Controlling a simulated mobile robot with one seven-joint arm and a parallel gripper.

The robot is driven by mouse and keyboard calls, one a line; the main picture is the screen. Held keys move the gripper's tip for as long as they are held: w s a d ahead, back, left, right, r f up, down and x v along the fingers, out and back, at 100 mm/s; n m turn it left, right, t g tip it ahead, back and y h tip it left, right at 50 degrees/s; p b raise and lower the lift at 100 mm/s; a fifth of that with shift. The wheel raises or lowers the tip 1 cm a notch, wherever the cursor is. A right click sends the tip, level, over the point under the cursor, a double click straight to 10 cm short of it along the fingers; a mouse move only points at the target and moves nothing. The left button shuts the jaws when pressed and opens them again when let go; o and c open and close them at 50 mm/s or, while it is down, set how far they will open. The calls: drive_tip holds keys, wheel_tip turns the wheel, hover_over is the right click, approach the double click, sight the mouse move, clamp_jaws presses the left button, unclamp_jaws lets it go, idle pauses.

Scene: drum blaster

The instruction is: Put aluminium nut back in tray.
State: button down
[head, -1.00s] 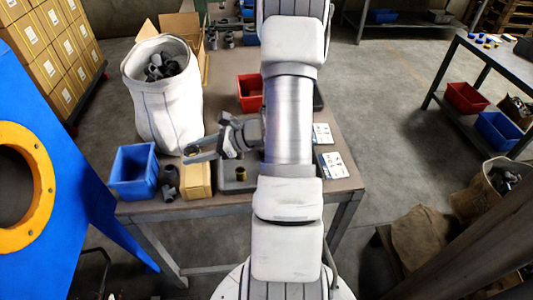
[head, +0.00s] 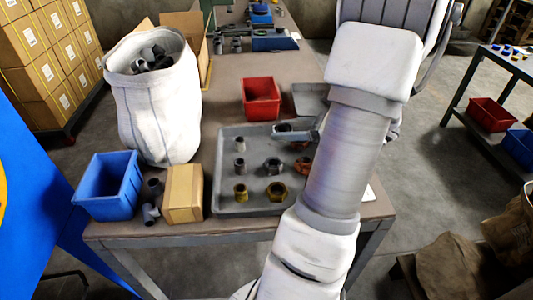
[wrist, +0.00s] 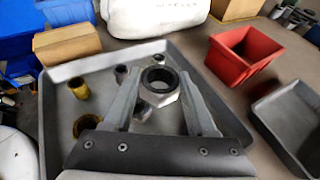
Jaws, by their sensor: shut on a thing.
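The aluminium nut (wrist: 168,97), a silver hex ring with a dark bore, sits between my fingertips in the wrist view. My gripper (wrist: 160,80) is shut on it. In the head view my gripper (head: 298,134) is at the back right part of the grey tray (head: 226,195), with the nut (head: 283,127) at its fingertips. The nut appears to be over the tray; its exact height I cannot tell. The tray also shows in the wrist view (wrist: 47,125). My arm hides the tray's right side.
A red bin (head: 261,97) and a smaller grey tray (head: 310,98) stand behind the tray. A cardboard box (head: 183,193), a blue bin (head: 107,187) and a white sack (head: 152,105) stand to the left. Loose dark fittings (head: 151,212) lie between box and blue bin.

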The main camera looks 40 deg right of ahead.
drive_tip(key=b, duration=0.2)
hover_over(263, 149)
wheel_tip(263, 149, down, 5)
drive_tip(key=shift+f, duration=0.15)
drive_tip(key=shift+f+b, duration=1.1)
drive_tip(key=shift+f, duration=0.8)
drive_tip(key=shift+f, duration=0.15)
drive_tip(key=shift+c, duration=1)
unclamp_jaws()
